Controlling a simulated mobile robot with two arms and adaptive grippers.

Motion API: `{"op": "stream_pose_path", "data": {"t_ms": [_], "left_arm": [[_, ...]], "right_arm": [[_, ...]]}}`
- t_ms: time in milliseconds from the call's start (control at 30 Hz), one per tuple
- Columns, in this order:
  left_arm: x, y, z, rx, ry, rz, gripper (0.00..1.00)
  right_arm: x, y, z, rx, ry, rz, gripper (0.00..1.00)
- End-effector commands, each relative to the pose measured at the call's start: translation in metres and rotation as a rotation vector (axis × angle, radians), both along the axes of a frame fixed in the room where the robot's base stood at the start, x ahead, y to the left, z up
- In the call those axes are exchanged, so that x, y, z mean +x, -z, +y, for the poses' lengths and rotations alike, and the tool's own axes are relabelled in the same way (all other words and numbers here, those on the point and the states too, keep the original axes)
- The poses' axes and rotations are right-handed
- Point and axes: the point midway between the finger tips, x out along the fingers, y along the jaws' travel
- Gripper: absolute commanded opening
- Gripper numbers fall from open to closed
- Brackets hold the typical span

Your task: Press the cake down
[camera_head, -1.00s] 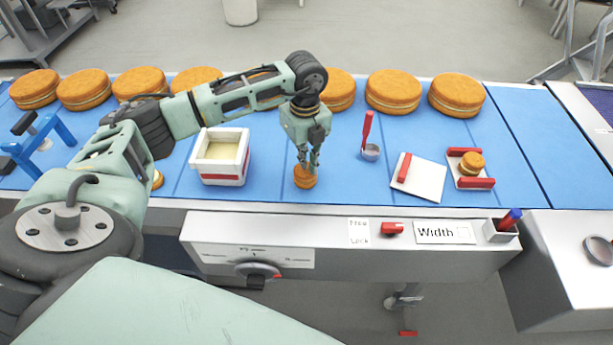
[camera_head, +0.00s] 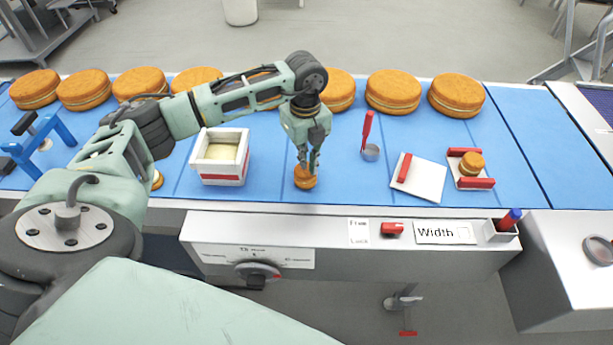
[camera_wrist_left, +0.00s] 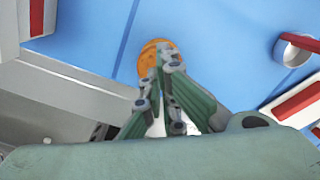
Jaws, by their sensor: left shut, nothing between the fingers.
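A small round orange-brown cake (camera_head: 305,181) lies on the blue belt near its front edge, in the middle of the head view. My left gripper (camera_head: 308,170) points straight down over it, fingers shut and empty, with the tips at the cake's top. I cannot tell for sure whether they touch it. In the left wrist view the cake (camera_wrist_left: 153,60) shows partly behind the closed fingertips (camera_wrist_left: 170,60). My right gripper is not in view.
A white box with cream (camera_head: 220,157) stands left of the cake. A red-handled scoop (camera_head: 369,150), a white board (camera_head: 419,178) and a red-railed tray (camera_head: 468,184) lie to the right. Several large cakes (camera_head: 393,91) line the back. A control panel (camera_head: 350,240) runs along the front.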

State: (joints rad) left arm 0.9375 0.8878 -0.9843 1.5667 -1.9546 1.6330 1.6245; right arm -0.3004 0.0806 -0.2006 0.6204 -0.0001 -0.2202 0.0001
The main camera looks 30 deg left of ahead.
Motion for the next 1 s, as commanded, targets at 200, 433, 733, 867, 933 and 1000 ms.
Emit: {"op": "stream_pose_path", "data": {"t_ms": [200,433,733,867,933,1000], "left_arm": [[0.0,0.002,0.0,0.0,0.0,0.0,0.0],[0.0,0.005,0.0,0.0,0.0,0.0,0.0],[0.0,0.01,0.0,0.0,0.0,0.0,0.0],[0.0,0.012,0.0,0.0,0.0,0.0,0.0],[0.0,0.012,0.0,0.0,0.0,0.0,0.0],[0.0,0.012,0.0,0.0,0.0,0.001,0.0]], "right_arm": [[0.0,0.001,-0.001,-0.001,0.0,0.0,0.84],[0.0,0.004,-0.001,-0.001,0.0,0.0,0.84],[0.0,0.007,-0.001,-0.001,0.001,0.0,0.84],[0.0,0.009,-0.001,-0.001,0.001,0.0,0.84],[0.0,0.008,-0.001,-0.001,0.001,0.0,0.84],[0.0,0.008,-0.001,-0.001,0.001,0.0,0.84]]}}
